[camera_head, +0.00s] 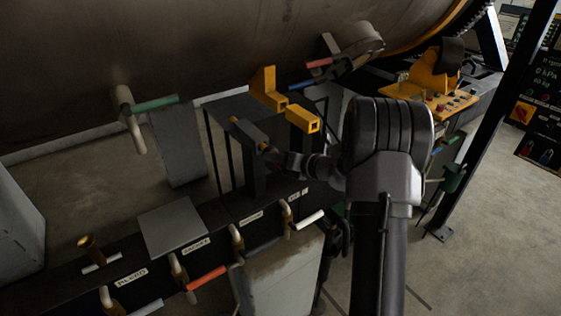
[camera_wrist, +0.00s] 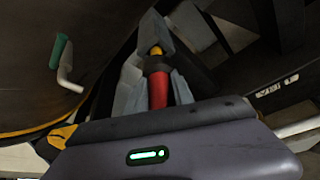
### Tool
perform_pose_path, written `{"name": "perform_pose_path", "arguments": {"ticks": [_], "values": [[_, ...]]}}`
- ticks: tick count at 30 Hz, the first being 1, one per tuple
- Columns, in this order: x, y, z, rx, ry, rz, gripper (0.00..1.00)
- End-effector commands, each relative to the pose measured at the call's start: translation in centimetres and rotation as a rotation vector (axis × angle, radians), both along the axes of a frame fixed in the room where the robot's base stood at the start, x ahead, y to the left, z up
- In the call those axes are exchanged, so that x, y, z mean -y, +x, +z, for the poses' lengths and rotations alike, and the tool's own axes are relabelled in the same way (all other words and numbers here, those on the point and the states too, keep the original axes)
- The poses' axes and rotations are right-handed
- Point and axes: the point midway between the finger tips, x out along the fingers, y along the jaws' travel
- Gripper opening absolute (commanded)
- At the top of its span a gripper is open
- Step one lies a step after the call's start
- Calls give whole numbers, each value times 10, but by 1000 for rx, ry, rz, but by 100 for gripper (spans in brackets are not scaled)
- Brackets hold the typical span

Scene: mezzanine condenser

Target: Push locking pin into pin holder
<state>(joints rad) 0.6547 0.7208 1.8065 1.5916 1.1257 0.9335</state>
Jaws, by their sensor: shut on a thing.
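The locking pin has a red body (camera_wrist: 158,88) and a yellow tip (camera_wrist: 156,50), with a dark collar or block around its middle. My gripper (camera_wrist: 157,92) is shut on the red part, with a pale finger on each side. In the head view my gripper (camera_head: 275,154) is at the near end of a dark grey block (camera_head: 249,131), which looks like the pin holder. A small red bit (camera_head: 264,147) shows between gripper and block, and a yellow end (camera_head: 233,119) shows at the block's far end. How deep the pin sits is hidden.
Yellow square brackets (camera_head: 303,118) stand just right of the block, under the large tank (camera_head: 180,40). A green-handled lever (camera_head: 155,103) is at left. Labelled valve handles (camera_head: 206,278) line the dark beam below. A yellow control panel (camera_head: 440,95) is at right.

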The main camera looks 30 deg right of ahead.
Motion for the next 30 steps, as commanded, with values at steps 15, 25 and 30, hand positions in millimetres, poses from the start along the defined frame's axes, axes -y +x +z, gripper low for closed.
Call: {"name": "perform_pose_path", "arguments": {"ticks": [15,25,30], "values": [[-3,32,2,3,1,0,0],[-3,34,2,3,1,0,0],[-3,34,2,3,1,0,0]]}}
